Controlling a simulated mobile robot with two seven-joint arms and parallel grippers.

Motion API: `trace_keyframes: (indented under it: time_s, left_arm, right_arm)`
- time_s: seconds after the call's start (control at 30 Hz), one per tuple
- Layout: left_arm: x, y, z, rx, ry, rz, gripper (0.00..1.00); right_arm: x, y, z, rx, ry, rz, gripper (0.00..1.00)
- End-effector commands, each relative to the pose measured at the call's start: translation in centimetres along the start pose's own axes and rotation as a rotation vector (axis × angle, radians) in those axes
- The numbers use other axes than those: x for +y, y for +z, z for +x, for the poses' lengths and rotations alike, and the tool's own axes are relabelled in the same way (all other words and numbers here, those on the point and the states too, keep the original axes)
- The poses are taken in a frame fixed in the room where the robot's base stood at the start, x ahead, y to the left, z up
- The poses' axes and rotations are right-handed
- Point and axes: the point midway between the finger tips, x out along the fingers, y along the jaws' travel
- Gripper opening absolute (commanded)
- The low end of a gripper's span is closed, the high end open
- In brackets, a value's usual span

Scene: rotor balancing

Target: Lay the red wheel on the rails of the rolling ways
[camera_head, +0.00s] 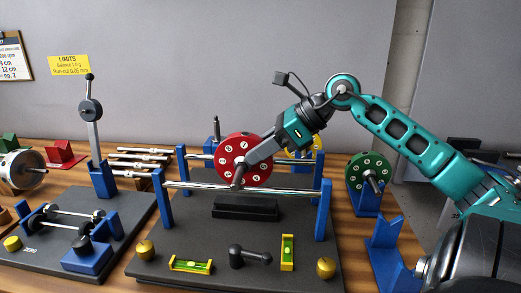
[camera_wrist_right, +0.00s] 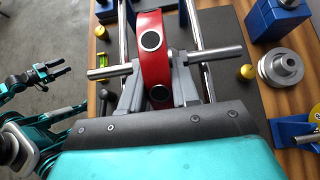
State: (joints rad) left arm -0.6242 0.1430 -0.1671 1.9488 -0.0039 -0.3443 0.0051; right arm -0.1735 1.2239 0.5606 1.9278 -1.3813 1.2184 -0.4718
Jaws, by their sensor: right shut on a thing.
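The red wheel (camera_head: 230,150) is upright between the two rails of the rolling ways, with its axle lying across them. In the right wrist view the axle (camera_wrist_right: 232,54) spans both rails (camera_wrist_right: 123,38). In the head view its near end is at the front rail (camera_head: 280,192); I cannot tell if it touches. My left gripper (camera_wrist_right: 57,71) is at the left of the wrist view, apart from the wheel, fingers spread and empty.
Blue posts (camera_head: 325,210) carry the rails on a dark base plate (camera_head: 200,235). Yellow levels (camera_head: 190,265), brass knobs (camera_head: 146,250) and a black handle (camera_head: 250,257) stand in front. A green wheel (camera_head: 360,168) is at right, a balance stand (camera_head: 95,150) at left.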

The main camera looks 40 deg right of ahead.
Motion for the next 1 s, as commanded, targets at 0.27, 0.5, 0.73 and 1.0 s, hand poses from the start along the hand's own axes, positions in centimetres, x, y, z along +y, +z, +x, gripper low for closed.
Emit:
trace_keyframes:
  time_s: [0.27, 0.5, 0.73, 1.0]
  left_arm:
    - [-0.06, 0.00, -0.04, -0.001, -0.001, 0.000, 0.59]
    - [-0.09, 0.19, 0.09, -0.002, -0.002, 0.000, 0.59]
    - [-0.11, 0.43, 0.26, -0.002, -0.002, 0.000, 0.59]
    - [-0.11, 0.70, 0.45, -0.002, -0.002, 0.001, 0.59]
  right_arm:
    - [-0.06, 0.36, -0.22, -0.009, -0.004, -0.004, 0.00]
    - [-0.05, 0.18, -0.08, -0.009, -0.004, -0.004, 0.00]
    - [-0.05, -0.06, 0.11, -0.009, -0.004, -0.004, 0.00]
    - [-0.05, -0.33, 0.33, -0.009, -0.004, -0.004, 0.00]
